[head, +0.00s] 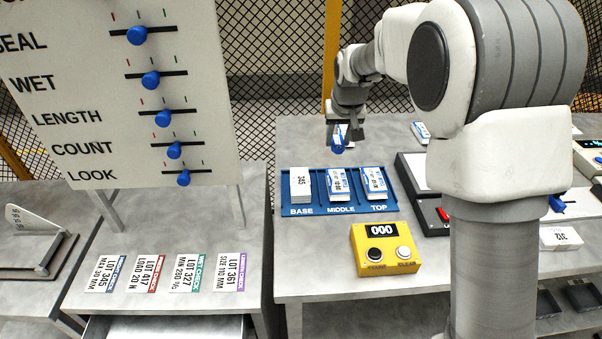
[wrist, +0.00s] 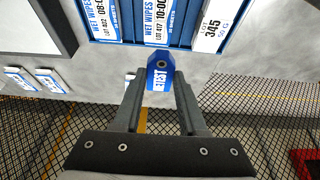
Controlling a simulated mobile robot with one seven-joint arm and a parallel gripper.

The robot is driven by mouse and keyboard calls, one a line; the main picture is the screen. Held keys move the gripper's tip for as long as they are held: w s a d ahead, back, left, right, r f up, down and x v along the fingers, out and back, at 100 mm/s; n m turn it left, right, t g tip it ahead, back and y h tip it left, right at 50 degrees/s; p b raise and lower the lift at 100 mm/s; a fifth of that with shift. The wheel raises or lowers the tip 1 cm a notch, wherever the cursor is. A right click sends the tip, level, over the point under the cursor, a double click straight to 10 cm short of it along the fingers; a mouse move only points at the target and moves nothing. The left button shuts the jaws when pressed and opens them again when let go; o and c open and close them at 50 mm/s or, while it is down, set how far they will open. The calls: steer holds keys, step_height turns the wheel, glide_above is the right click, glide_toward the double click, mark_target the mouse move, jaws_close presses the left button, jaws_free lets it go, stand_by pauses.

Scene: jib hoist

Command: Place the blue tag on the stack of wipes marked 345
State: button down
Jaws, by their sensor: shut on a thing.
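My gripper (head: 345,132) is shut on the blue tag (head: 338,147) and holds it in the air behind the blue tray (head: 318,208). In the wrist view, the blue tag (wrist: 160,74), with white lettering, sits between the two fingertips (wrist: 160,88). The white stack of wipes marked 345 (head: 301,184) stands in the tray's left compartment, labelled BASE. It also shows at the top right of the wrist view (wrist: 210,30). The tag is apart from the stack, and no tag shows on the stack.
Blue-and-white wipes packs fill the MIDDLE (head: 339,184) and TOP (head: 373,183) compartments. A yellow counter box (head: 386,249) reading 000 stands in front of the tray. A dark-framed device (head: 425,200) stands right of it. A slider board (head: 130,95) rises at the left.

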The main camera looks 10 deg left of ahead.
glide_above(300, 179)
steer(key=s, duration=0.1)
steer(key=f, duration=0.5)
steer(key=shift+s+d+f, duration=0.15)
steer(key=shift+d+f, duration=0.05)
steer(key=shift+f, duration=2.1)
steer(key=shift+f, duration=0.1)
steer(key=shift+c, duration=2.3)
jaws_free()
